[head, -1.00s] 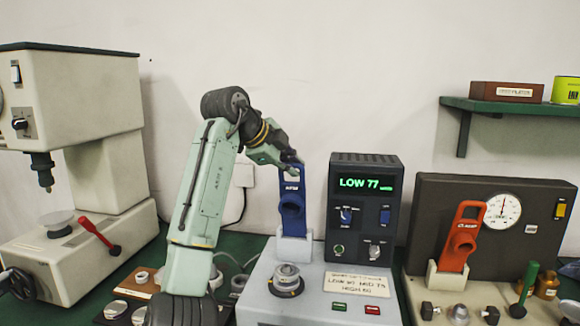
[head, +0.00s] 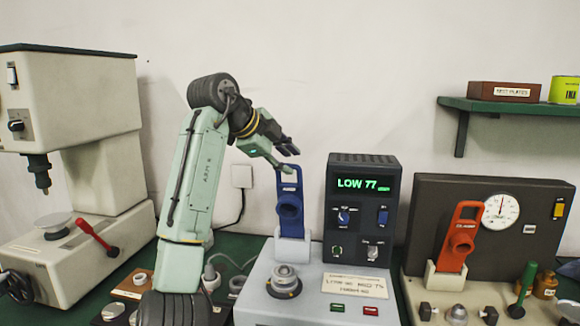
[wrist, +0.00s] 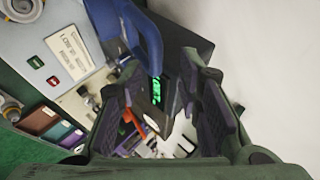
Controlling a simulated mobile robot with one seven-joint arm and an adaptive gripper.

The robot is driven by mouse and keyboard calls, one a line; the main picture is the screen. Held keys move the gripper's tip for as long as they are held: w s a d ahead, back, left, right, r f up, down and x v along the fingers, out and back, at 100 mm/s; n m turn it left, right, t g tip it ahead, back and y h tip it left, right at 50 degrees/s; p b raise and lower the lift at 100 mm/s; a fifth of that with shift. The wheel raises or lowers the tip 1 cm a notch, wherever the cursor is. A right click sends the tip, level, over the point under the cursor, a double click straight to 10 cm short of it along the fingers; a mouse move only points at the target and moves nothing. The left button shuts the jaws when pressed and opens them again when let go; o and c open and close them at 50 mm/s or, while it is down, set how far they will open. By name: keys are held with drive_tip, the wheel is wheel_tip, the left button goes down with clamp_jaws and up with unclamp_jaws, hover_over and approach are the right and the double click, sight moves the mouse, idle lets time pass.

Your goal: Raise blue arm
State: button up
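The blue arm (head: 290,212) stands upright in a white holder (head: 292,250) at the back of a grey test machine (head: 262,284). It has an open loop at its top and a round boss lower down. My gripper (head: 289,159) is beside and just above the loop, its fingers spread. In the wrist view the two fingers of my gripper (wrist: 162,88) are wide apart, and part of the blue arm (wrist: 142,35) shows at the top, near the left finger. Nothing is visibly gripped; whether a finger touches the loop is unclear.
A dark control box (head: 362,215) reading "LOW 77" stands right of the blue arm. A red arm (head: 461,242) stands before a gauge panel further right. A press (head: 68,150) with a red lever is at left. A metal ring (head: 285,278) sits on the grey machine.

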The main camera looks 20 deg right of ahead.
drive_tip(key=v, duration=0.8)
drive_tip(key=shift+a, duration=0.55)
